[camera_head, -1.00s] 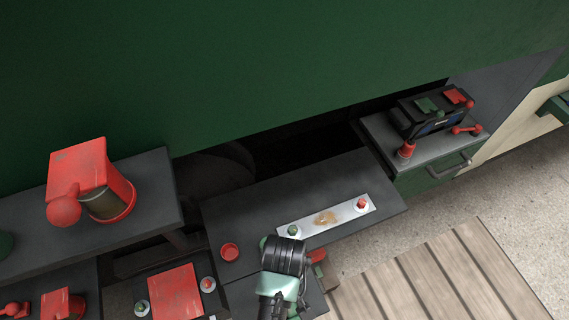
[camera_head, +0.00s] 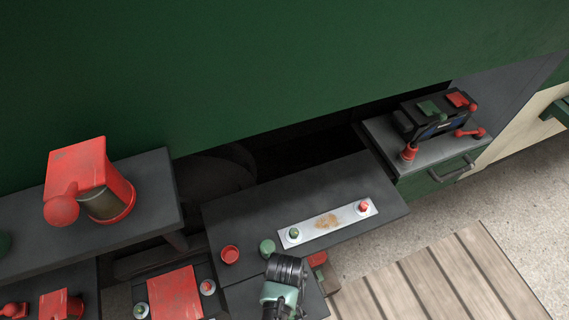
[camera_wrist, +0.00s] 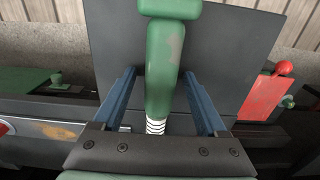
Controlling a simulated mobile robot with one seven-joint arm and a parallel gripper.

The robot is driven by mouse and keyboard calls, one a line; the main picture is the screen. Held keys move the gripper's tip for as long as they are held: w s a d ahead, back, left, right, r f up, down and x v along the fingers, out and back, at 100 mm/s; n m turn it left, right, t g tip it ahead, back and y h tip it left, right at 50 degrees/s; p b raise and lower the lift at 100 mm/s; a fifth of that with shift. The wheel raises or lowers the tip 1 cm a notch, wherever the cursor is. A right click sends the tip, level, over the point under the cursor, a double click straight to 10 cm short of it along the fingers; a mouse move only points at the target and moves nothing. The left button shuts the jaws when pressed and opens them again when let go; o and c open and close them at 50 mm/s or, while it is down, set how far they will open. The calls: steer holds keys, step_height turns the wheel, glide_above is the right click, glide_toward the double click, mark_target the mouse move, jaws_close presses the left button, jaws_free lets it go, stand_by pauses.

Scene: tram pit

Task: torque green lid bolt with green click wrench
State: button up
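My gripper (camera_head: 284,270) is over the front edge of the dark shelf, just below the metal strip in the head view. The wrench has a thicker end at the top and a white-banded part low down. A rounded green piece (camera_head: 267,247), seemingly part of the wrench, shows beside the gripper. The green bolt (camera_head: 294,233) sits at the left end of the metal strip (camera_head: 327,221), apart from the wrench. The wrench's working tip is hidden.
A red bolt (camera_head: 363,206) is at the strip's right end, past a rust patch. A red cup-like part (camera_head: 230,254) lies left of my gripper. A black box (camera_head: 437,113) stands on the right drawer. Red blocks (camera_head: 175,293) are at left. A green wall (camera_head: 250,60) rises behind.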

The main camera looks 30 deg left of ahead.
jaws_close()
stand_by(0.4)
